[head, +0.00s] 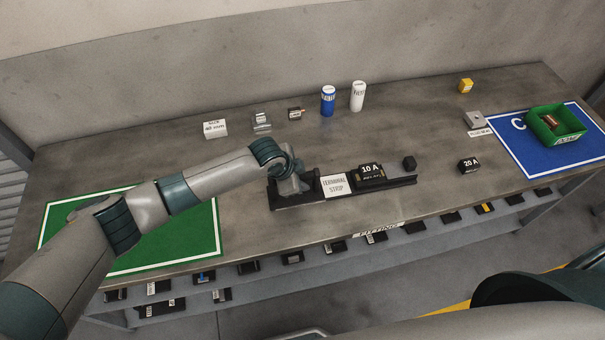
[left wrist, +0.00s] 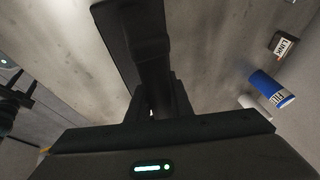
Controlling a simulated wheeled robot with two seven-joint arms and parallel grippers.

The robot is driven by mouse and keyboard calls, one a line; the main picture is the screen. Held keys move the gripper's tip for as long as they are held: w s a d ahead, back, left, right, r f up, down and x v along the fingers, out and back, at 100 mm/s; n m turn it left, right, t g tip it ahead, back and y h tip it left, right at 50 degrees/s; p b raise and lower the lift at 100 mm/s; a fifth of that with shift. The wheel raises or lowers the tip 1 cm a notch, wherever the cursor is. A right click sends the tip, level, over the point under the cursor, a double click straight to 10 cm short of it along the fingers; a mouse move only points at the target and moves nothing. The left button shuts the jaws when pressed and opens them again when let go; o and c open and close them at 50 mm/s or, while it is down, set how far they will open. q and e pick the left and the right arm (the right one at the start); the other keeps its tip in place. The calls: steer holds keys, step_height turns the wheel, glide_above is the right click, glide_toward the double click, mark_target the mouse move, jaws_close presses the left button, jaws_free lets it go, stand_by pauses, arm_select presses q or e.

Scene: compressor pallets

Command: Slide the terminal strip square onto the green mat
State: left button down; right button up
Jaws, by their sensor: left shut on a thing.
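The terminal strip (head: 335,187) is a long dark rail with a white label, lying on the table right of the green mat (head: 190,232). A black 10 A block (head: 371,172) sits on its right half. My left gripper (head: 292,187) is shut on the strip's left end. In the left wrist view, the gripper (left wrist: 152,110) closes on a dark bar, the terminal strip (left wrist: 148,45). The green mat has a white border, bears nothing I can see, and is partly hidden by my left arm. My right gripper is not in view.
Blue (head: 328,101) and white (head: 357,96) cylinders stand behind. A blue mat (head: 525,160) with a green bin (head: 556,138) is far right. Table between strip and green mat looks clear.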

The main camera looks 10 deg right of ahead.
arm_select(q)
steer(key=shift+a+p, duration=1.05)
steer(key=shift+a, duration=2.25)
steer(key=shift+a+f+p, duration=0.1)
steer(key=shift+a+p, duration=0.5)
steer(key=shift+a, duration=2.15)
steer(key=shift+a+f+p, duration=0.1)
steer(key=shift+a+p, duration=0.2)
steer(key=shift+a, duration=2.85)
steer(key=shift+s+a+f, duration=0.1)
steer(key=shift+s+a, duration=0.05)
steer(key=shift+a, duration=2.7)
steer(key=c, duration=1.5)
jaws_free()
